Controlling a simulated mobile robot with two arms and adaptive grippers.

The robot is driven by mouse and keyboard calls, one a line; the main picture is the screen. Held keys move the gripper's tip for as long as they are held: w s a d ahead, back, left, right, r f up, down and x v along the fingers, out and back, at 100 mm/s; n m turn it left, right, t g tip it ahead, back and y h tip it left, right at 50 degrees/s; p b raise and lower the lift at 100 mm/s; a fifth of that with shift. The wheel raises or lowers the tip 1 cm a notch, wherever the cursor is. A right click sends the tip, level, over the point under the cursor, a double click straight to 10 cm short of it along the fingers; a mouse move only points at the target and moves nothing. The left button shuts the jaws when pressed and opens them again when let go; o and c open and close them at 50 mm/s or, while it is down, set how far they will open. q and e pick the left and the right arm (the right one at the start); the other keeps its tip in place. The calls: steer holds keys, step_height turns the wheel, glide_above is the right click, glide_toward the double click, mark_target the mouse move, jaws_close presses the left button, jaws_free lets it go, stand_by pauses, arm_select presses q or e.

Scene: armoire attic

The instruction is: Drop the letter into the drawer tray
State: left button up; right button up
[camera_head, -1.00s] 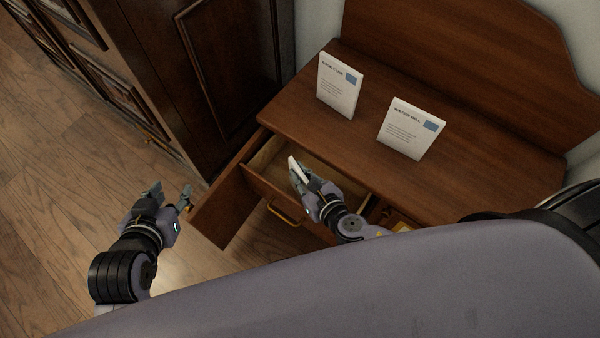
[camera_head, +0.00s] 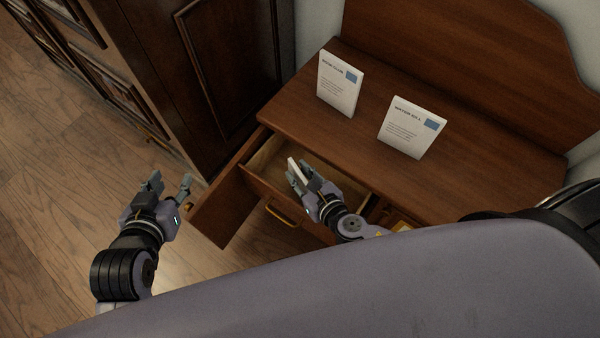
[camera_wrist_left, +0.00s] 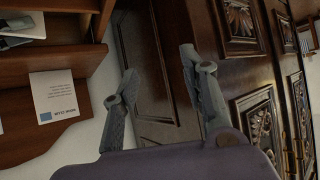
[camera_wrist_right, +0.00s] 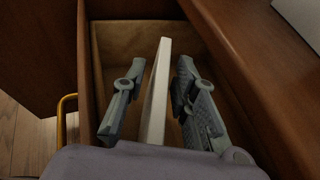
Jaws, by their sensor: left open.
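The letter (camera_head: 301,172) is a thin white slab standing on edge at the opening of the drawer tray (camera_head: 267,160), which is pulled out from the desk. In the right wrist view, the letter (camera_wrist_right: 156,95) stands between the fingers of my right gripper (camera_wrist_right: 160,85), with a gap on each side. My right gripper (camera_head: 303,174) is open and points into the drawer. I cannot tell whether the letter touches the tray floor, seen bare in the right wrist view. My left gripper (camera_head: 170,182) is open and empty, left of the desk, above the wood floor.
Two white cards (camera_head: 340,84) (camera_head: 411,128) stand upright on the desk top (camera_head: 290,110). A dark wooden armoire (camera_head: 215,65) stands left of the desk. A brown panel (camera_head: 225,208) juts out left of the drawer, and a yellow handle (camera_head: 283,217) is on the drawer front.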

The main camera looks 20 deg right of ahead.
stand_by(0.3)
steer(key=shift+r, duration=0.2)
steer(key=shift+r+p, duration=0.5)
steer(key=shift+r, duration=0.05)
arm_select(q)
steer(key=s+a+f+g+y+p, duration=0.1)
steer(key=s+a+f+g, duration=0.2)
steer(key=s+f+g, duration=0.2)
steer(key=s, duration=0.3)
steer(key=shift+s+y, duration=0.3)
arm_select(e)
steer(key=v, duration=0.7)
steer(key=shift+s, duration=0.2)
arm_select(q)
steer(key=shift+a, duration=0.1)
arm_select(e)
steer(key=shift+d, duration=0.1)
